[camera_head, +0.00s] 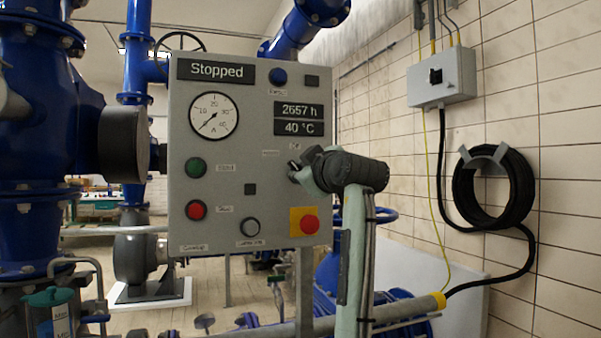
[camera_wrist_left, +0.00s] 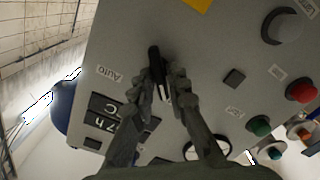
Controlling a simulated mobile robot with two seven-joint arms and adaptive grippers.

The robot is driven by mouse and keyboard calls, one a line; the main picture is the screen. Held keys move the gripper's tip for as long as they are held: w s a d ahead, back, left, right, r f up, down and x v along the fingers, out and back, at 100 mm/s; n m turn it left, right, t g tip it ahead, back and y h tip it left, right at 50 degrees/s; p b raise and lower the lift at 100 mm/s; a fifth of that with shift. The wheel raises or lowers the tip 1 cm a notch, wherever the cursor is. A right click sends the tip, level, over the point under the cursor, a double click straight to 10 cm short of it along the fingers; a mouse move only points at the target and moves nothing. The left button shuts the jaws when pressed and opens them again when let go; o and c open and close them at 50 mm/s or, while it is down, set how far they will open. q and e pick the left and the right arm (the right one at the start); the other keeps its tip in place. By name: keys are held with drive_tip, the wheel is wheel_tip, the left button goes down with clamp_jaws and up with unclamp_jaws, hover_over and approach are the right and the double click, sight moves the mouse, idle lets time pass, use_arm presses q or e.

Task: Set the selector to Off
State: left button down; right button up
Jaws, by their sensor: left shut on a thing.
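The selector (camera_wrist_left: 154,62) is a black bar knob on the grey control panel (camera_head: 235,95). In the left wrist view it stands nearly upright between the fingers, with a pale mark near its lower end. My left gripper (camera_head: 299,172) reaches the panel's right side and is shut on the selector; it also shows in the left wrist view (camera_wrist_left: 160,88). An "Auto" label (camera_wrist_left: 108,73) is left of the knob there. In the head view a small label, apparently "Off" (camera_head: 295,146), is above the knob. The gripper hides part of the knob. My right gripper is out of view.
The panel also bears a "Stopped" display (camera_head: 216,70), a gauge (camera_head: 213,116), a green button (camera_head: 195,168), a red button (camera_head: 196,210) and a red emergency stop (camera_head: 309,224) just below the gripper. A tiled wall with a hose coil (camera_head: 521,190) is on the right.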

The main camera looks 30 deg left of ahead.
use_arm(q)
drive_tip(key=shift+m, duration=3.9)
drive_tip(key=shift+w+m, duration=0.1)
drive_tip(key=shift+m, duration=0.2)
drive_tip(key=c, duration=1.6)
unclamp_jaws()
drive_tip(key=shift+d, duration=0.1)
drive_tip(key=v, duration=1.2)
